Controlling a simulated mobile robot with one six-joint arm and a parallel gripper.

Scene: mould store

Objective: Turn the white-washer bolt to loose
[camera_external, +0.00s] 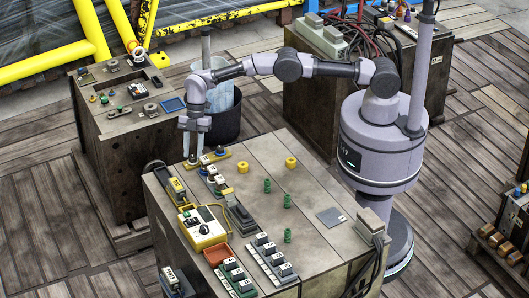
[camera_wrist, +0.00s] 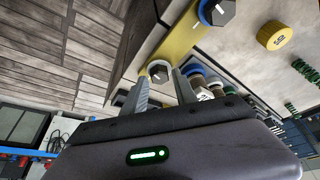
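A yellow strip (camera_external: 207,159) carrying several hex bolts lies at the far left corner of the bench top; it also shows in the wrist view (camera_wrist: 188,38). The bolt with a pale, whitish washer (camera_wrist: 159,72) sits at the strip's near end in the wrist view. A bolt with a blue washer (camera_wrist: 216,11) sits at its other end. My gripper (camera_external: 192,153) points down over the strip's left end. In the wrist view its fingers (camera_wrist: 160,76) are apart, one on each side of the pale-washer bolt. I cannot tell whether they touch it.
A yellow knob (camera_wrist: 276,36) and green springs (camera_external: 267,186) stand to the right on the bench (camera_external: 322,235). Several bolts and fittings (camera_external: 215,182) crowd near the strip. A yellow-and-white device (camera_external: 203,229) stands in front. The bench's middle is mostly clear.

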